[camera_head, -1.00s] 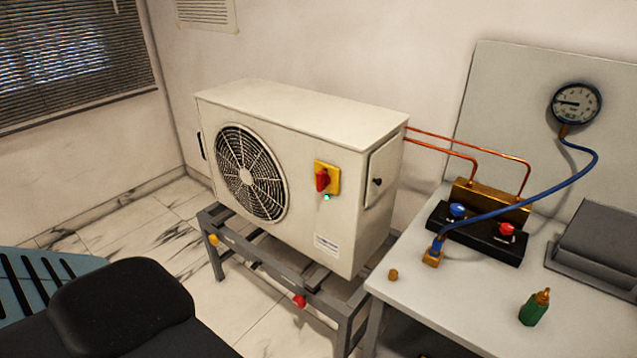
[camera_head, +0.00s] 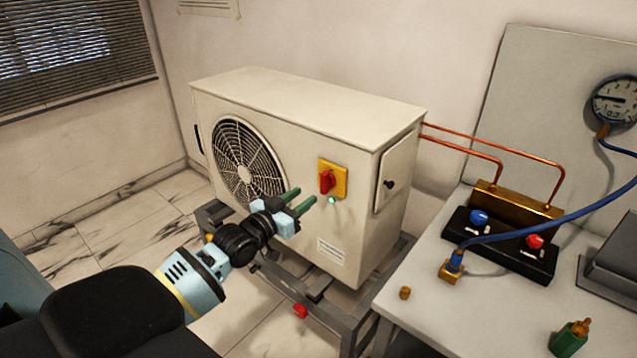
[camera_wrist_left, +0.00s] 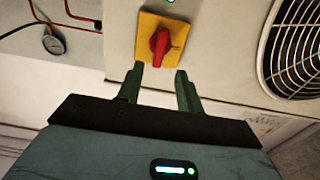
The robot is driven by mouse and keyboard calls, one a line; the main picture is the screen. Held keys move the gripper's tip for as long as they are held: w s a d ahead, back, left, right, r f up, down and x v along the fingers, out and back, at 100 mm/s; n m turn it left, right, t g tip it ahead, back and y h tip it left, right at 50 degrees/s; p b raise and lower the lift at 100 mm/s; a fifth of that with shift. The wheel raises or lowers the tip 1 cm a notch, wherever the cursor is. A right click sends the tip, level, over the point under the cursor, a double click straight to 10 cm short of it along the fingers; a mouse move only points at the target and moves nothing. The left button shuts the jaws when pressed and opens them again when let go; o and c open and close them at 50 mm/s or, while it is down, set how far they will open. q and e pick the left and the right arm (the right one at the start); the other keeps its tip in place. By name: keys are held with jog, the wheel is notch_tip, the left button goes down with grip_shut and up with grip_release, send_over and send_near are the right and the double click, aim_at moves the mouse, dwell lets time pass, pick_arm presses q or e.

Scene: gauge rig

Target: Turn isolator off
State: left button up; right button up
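The isolator is a red rotary handle (camera_head: 326,181) on a yellow square plate (camera_head: 341,180), on the front of a cream outdoor unit (camera_head: 300,130). A small green light (camera_head: 332,200) glows just below the plate. My left gripper (camera_head: 302,198) is open, its two green fingers pointing at the isolator from the lower left, apart from it. In the left wrist view the red handle (camera_wrist_left: 160,45) lies beyond and between the open fingertips (camera_wrist_left: 158,80), with nothing held. My right gripper is not in view.
The unit stands on a grey metal frame (camera_head: 345,322). To the right, a table (camera_head: 440,305) holds a black manifold block with blue and red knobs (camera_head: 500,245), a green bottle (camera_head: 570,340) and a brass cap (camera_head: 405,293). A blue hose runs to a gauge (camera_head: 615,100).

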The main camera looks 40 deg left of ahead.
aim_at(322, 183)
pick_arm(q)
jog(key=shift+w+d+r, duration=0.1)
jog(key=shift+w+d, duration=0.1)
jog(key=shift+w, duration=1.75)
jog(key=shift+w+d, duration=0.15)
jog(key=shift+w, duration=1.75)
jog(key=shift+c, duration=0.5)
grip_shut()
